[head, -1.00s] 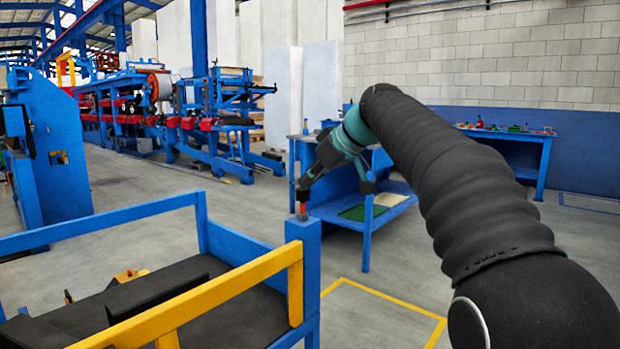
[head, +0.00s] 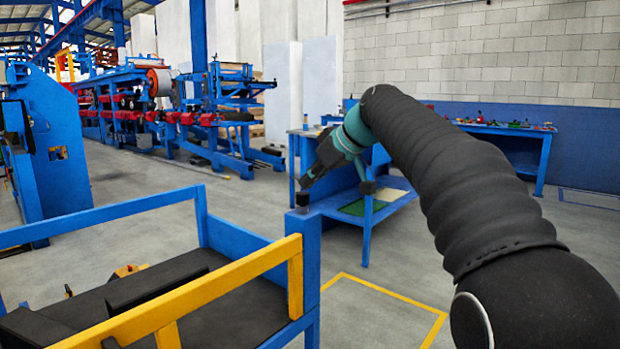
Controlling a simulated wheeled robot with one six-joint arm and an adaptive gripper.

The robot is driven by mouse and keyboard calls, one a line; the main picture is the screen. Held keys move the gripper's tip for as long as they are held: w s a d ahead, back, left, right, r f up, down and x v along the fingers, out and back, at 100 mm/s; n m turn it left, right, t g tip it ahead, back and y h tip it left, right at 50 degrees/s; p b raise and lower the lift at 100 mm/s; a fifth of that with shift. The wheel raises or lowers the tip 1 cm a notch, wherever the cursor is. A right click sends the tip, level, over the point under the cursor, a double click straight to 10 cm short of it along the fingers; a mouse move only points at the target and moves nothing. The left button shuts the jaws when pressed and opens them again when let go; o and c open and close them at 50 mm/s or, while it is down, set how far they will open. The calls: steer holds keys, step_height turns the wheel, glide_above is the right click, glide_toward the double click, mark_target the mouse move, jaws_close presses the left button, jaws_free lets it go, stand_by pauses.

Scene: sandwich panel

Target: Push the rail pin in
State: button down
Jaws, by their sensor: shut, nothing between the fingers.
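The rail pin (head: 302,199) shows as a small dark upright knob on top of the blue corner post (head: 306,228). No orange shank shows below the knob now. The yellow rail (head: 215,290) runs from the lower left up to this post and meets it at its near side. My gripper (head: 306,184) is shut and empty, tilted down to the left. Its fingertips are just above the knob. I cannot tell whether they touch it. How deep the pin sits inside the post is hidden.
The blue-railed cart with a black deck (head: 235,295) is at lower left. A blue workbench (head: 368,225) with a lower shelf stands behind the post. Another blue bench (head: 520,150) is by the wall. Floor right of the post is clear, marked by a yellow line (head: 385,290).

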steer(key=a+r+p+v, duration=0.1)
steer(key=p+v, duration=0.1)
steer(key=v, duration=1)
steer(key=shift+w+r, duration=0.25)
steer(key=shift+r, duration=0.05)
steer(key=s+d+f+m+h, duration=0.1)
steer(key=d+f+m+h, duration=0.2)
steer(key=f, duration=0.5)
steer(key=s+d+f+m+h, duration=0.1)
steer(key=d+f+m, duration=0.2)
steer(key=f+m, duration=0.35)
steer(key=s+d+f+h, duration=0.1)
steer(key=s+d+f, duration=0.1)
steer(key=s+f, duration=0.4)
steer(key=s+d+f+h, duration=0.1)
steer(key=s+f, duration=0.5)
steer(key=s, duration=0.7)
steer(key=s+d+f+h, duration=0.1)
steer(key=s+d+f, duration=0.2)
steer(key=s+f, duration=0.4)
steer(key=shift+s+m, duration=0.45)
steer(key=shift+s, duration=1.4)
